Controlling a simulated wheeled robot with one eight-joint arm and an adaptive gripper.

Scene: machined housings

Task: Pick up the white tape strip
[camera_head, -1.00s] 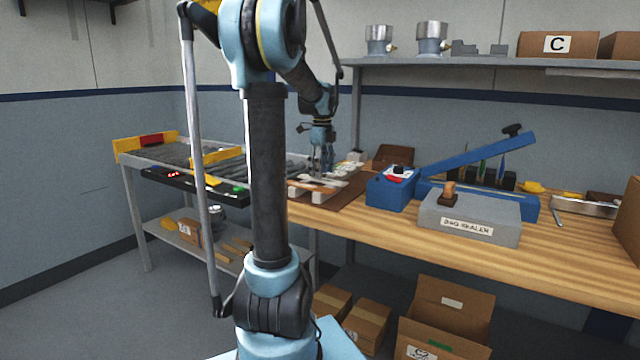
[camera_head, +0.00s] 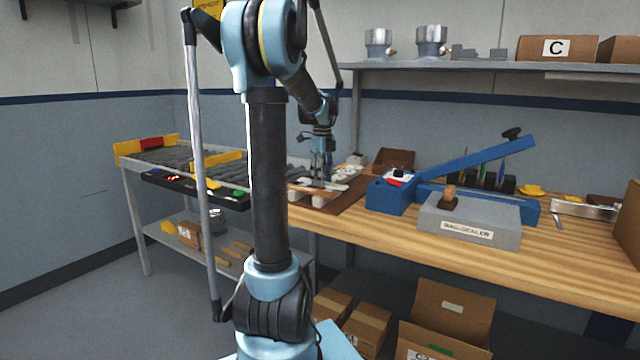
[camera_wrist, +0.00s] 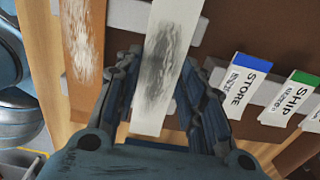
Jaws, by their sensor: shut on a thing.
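The white tape strip (camera_wrist: 152,105) has a dark grey smudge along its middle and runs up the centre of the wrist view. My gripper (camera_wrist: 161,57) has one finger on each long side of the strip and is shut on it. The strip's upper end runs out of the frame. In the head view my gripper (camera_head: 321,180) is down at the left end of the bench, low over the pale blocks. The strip is too small there to make out clearly.
A brown strip with a white smear (camera_wrist: 82,45) lies left of the white strip. A STORE tag (camera_wrist: 240,85) and a SHIP tag (camera_wrist: 292,97) lie to the right. The blue-armed bag sealer (camera_head: 470,215) stands further right on the bench.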

